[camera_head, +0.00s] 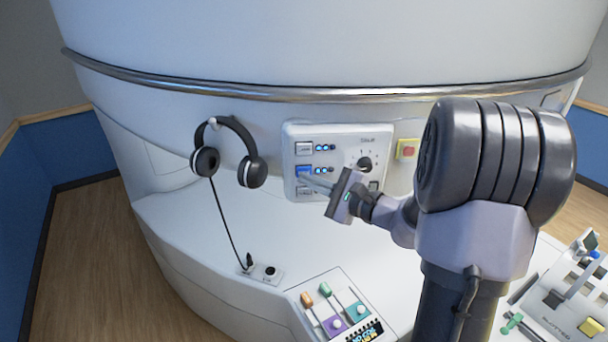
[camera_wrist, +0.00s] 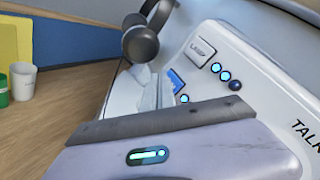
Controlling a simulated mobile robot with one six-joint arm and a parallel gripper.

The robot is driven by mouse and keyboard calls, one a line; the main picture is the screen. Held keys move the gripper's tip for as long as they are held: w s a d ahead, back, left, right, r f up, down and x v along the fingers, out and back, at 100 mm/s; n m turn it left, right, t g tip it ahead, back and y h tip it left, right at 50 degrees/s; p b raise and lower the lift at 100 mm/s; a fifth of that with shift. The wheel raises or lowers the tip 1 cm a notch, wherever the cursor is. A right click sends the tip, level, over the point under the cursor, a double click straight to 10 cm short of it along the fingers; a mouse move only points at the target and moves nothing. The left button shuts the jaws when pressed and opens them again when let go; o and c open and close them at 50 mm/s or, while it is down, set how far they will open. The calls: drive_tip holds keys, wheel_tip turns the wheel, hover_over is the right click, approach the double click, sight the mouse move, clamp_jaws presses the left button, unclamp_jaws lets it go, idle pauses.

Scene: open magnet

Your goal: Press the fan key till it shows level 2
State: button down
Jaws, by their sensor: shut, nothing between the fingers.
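A white control panel (camera_head: 345,140) stands on the curved white wall. Its middle key is blue (camera_head: 304,170), with a row of small lights (camera_head: 324,170) beside it; its label cannot be read. My gripper (camera_head: 303,178) is shut and empty, its tips at the blue key's lower edge; I cannot tell whether they touch. In the wrist view the fingers (camera_wrist: 155,92) cover part of the blue key (camera_wrist: 177,80). One lit blue light (camera_wrist: 184,98) shows beside it, the others hidden. The key above reads LAMP (camera_wrist: 200,52), with two lights lit and one dark.
A third key (camera_head: 304,191) sits below, partly covered by my gripper. A dial (camera_head: 365,164) and a red button on yellow (camera_head: 408,149) are to the right. Headphones (camera_head: 230,155) hang at left. A lever box (camera_head: 335,310) stands on the ledge below.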

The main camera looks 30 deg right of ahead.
drive_tip(key=shift+s+a, duration=0.2)
drive_tip(key=shift+s, duration=0.25)
drive_tip(key=s, duration=0.1)
drive_tip(key=s+a+b, duration=0.1)
drive_tip(key=s, duration=0.1)
drive_tip(key=s+a+b, duration=0.1)
drive_tip(key=shift+s, duration=0.25)
drive_tip(key=shift+a+f, duration=0.1)
idle(0.4)
